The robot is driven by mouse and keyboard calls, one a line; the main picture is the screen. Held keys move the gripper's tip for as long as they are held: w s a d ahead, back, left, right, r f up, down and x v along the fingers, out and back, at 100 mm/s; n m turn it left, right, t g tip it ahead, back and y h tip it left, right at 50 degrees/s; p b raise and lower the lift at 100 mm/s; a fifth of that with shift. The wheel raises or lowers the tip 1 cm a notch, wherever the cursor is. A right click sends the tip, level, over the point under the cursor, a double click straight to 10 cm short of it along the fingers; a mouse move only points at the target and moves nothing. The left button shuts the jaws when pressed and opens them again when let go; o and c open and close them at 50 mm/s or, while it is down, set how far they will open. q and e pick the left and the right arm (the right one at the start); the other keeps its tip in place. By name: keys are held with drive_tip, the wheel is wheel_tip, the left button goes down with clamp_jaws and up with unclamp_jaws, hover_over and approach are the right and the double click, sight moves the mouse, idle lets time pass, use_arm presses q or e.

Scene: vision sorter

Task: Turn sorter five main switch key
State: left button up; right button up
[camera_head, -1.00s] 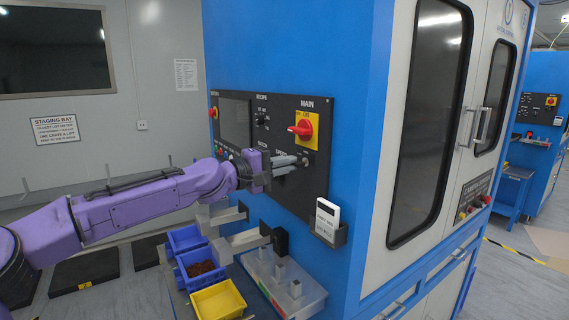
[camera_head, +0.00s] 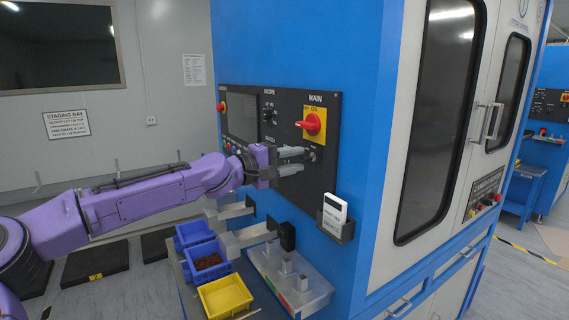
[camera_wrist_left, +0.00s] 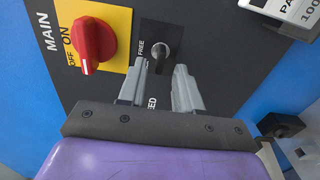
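The main switch is a red rotary knob (camera_head: 313,123) on a yellow OFF/ON plate, and it also shows in the left wrist view (camera_wrist_left: 92,42). Its handle points left, toward the OFF side. Below it on the black panel is a small metal key switch (camera_head: 313,156), marked FREE in the left wrist view (camera_wrist_left: 160,48). My left gripper (camera_head: 303,160) is open in front of the key switch. In the left wrist view its grey fingers (camera_wrist_left: 160,80) stand apart, with the key switch just ahead between them, apparently untouched. My right gripper is not in view.
A card holder (camera_head: 338,220) juts from the blue cabinet, right of and below the panel. Grey brackets (camera_head: 245,238) stand out under the panel.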

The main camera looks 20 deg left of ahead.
use_arm(q)
drive_tip(key=b+v, duration=0.1)
drive_tip(key=v, duration=0.8)
drive_tip(key=shift+s+a+b, duration=0.2)
drive_tip(key=shift+s+b, duration=0.15)
drive_tip(key=shift+b, duration=0.05)
wheel_tip(320, 180, down, 35)
drive_tip(key=s+d+n+g+y+b, duration=0.1)
drive_tip(key=s+n+g+y+b, duration=0.15)
drive_tip(key=y, duration=0.85)
drive_tip(key=s+a+f+m+g+y, duration=0.2)
drive_tip(key=s+f+g, duration=0.2)
drive_tip(key=s+f, duration=1.2)
drive_tip(key=s+a+f+m+g+b, duration=0.1)
drive_tip(key=s+f+m+g, duration=0.1)
drive_tip(key=s+f, duration=0.5)
drive_tip(key=s+a+f+m+g+y+b, duration=0.1)
drive_tip(key=s+f+m+g, duration=0.1)
drive_tip(key=s+f, duration=0.5)
drive_tip(key=s, duration=0.5)
drive_tip(key=shift+s, duration=0.4)
drive_tip(key=shift+a+g, duration=0.1)
drive_tip(key=shift+g, duration=0.15)
